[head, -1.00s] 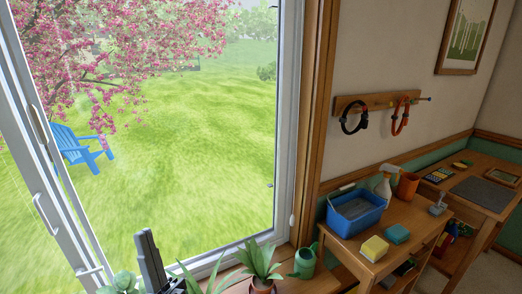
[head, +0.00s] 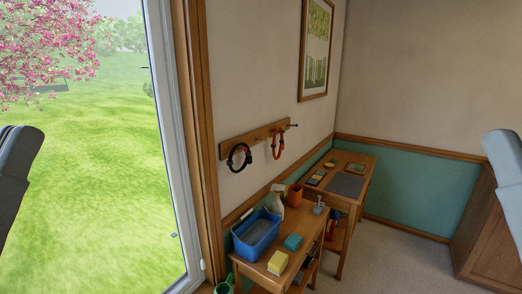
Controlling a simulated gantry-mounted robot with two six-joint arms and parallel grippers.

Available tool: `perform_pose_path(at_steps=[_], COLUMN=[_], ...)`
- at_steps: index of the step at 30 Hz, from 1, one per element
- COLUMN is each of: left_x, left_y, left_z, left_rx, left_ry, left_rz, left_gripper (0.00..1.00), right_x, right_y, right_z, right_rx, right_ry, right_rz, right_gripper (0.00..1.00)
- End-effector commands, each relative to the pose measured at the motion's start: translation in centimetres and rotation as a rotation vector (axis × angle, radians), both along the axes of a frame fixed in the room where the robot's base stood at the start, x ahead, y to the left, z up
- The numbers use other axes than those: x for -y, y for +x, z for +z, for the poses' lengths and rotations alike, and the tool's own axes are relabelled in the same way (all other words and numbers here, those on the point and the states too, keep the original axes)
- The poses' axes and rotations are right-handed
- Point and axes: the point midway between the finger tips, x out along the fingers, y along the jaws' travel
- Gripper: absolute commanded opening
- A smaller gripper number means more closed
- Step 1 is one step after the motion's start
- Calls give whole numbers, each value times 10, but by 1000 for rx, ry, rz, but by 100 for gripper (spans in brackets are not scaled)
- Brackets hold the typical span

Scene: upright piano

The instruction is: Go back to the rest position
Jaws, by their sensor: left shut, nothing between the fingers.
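A pale grey part of my right arm (head: 508,175) shows at the right edge. My right gripper is not in view.
A wooden bench (head: 300,228) holds a blue basin (head: 255,236), a spray bottle (head: 277,205) and sponges. A desk (head: 345,165) stands behind it. Carpet (head: 395,265) is clear in front of a wooden cabinet (head: 493,232). A window (head: 165,150) is at left.

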Motion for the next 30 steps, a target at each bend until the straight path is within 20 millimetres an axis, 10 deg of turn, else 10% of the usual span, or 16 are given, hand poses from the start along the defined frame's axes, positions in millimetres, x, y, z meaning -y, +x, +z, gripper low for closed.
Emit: perform_pose_path(at_steps=[1, 15, 30], left_x=[0, 0, 0], left_y=[0, 0, 0], left_z=[48, 262, 280], left_rx=[0, -1, 0], left_ry=[0, 1, 1], left_rz=[0, 0, 0], left_gripper=[0, 0, 0], right_x=[0, 0, 0], right_y=[0, 0, 0], right_z=[48, 262, 280], right_rx=[0, -1, -2], right_ry=[0, 0, 0], right_rz=[0, 0, 0], right_gripper=[50, 50, 50])
